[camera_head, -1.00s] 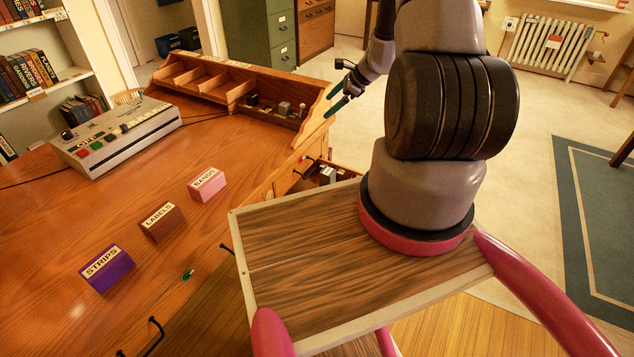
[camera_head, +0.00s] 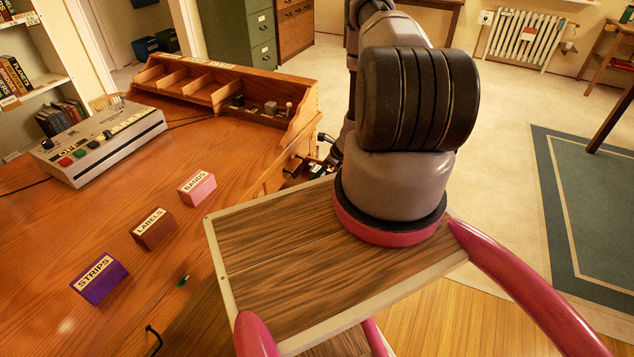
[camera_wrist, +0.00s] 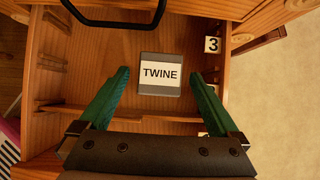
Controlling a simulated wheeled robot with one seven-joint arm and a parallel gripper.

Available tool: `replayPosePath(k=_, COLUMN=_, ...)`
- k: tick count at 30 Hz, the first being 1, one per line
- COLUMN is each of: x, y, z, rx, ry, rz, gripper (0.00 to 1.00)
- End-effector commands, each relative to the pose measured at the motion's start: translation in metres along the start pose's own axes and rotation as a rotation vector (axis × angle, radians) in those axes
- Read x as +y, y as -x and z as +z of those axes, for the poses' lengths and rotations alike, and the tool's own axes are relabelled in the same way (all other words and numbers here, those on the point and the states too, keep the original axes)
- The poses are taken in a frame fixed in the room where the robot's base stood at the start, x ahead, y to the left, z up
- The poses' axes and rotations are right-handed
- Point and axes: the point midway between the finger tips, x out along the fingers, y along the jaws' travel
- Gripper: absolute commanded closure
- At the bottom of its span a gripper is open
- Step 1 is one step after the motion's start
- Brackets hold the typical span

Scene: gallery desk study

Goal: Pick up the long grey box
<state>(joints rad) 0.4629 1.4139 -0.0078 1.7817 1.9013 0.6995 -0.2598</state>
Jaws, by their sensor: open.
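A grey box labelled TWINE (camera_wrist: 160,78) lies in an open wooden drawer (camera_wrist: 110,48) in the wrist view. Its white label faces up, and its full height cannot be told. My gripper (camera_wrist: 160,74) is open, with one green finger on each side of the box. Gaps show between the fingers and the box, so nothing is held. In the head view, the gripper is down by the open drawer at the desk's right side, mostly hidden by my arm and hard to make out.
A tag with a 3 (camera_wrist: 212,45) is near the drawer's right side. A black handle (camera_wrist: 105,22) crosses the top of the wrist view. Labelled blocks, STRIPS (camera_head: 100,279), LABELS (camera_head: 154,229) and BANDS (camera_head: 197,188), stand on the desk beside a control box (camera_head: 100,145).

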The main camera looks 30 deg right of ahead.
Motion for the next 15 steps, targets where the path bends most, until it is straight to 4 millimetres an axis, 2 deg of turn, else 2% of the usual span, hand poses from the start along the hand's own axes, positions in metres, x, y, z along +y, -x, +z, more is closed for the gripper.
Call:
replayPosePath(k=9, x=0.001, y=-0.042, z=0.002, rx=0.000, ry=0.000, rz=0.000, gripper=0.03)
replayPosePath(k=15, x=0.001, y=-0.051, z=0.002, rx=0.000, ry=0.000, rz=0.000, gripper=0.03)
